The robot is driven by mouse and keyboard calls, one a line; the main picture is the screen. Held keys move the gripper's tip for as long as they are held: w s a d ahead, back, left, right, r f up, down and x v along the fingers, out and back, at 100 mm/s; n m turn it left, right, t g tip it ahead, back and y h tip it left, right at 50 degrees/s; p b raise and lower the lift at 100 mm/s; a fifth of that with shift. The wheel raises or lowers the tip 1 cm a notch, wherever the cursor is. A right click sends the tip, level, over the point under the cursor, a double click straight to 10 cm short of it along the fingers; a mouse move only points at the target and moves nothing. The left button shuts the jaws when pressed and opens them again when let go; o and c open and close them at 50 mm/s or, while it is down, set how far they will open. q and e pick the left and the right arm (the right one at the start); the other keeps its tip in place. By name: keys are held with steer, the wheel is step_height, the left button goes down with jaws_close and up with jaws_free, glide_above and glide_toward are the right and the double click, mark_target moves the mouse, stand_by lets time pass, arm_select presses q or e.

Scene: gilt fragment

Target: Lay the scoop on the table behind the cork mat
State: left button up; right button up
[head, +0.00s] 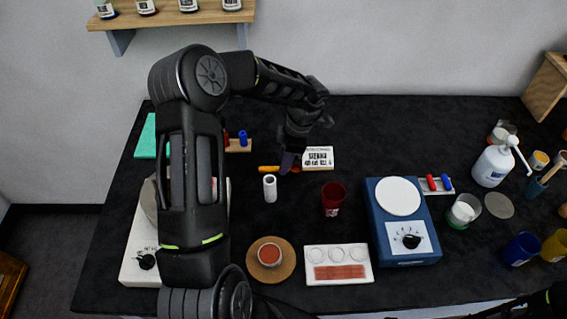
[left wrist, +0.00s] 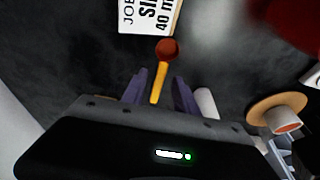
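The scoop has an orange handle and a dark red bowl. In the head view its handle (head: 268,168) shows left of my left gripper (head: 288,163), partly hidden by the fingers. In the left wrist view the scoop (left wrist: 159,83) lies between the two purple fingers (left wrist: 158,92), with a gap visible on each side of the handle. The left gripper is open around it. The round cork mat (head: 287,272) lies at the table's front, with a white dish of red material (head: 270,254) on it. The mat also shows in the left wrist view (left wrist: 259,109). My right gripper is not in view.
A white cylinder (head: 270,188) stands between scoop and mat. A printed card (head: 318,157) lies right of the scoop, a dark red cup (head: 333,197) nearer the front. A white tray (head: 338,279) and blue scale (head: 405,250) lie right of the mat.

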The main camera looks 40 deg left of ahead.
arm_select(q)
steer(key=v, duration=1.1)
steer(key=shift+d+f, duration=0.1)
stand_by(0.5)
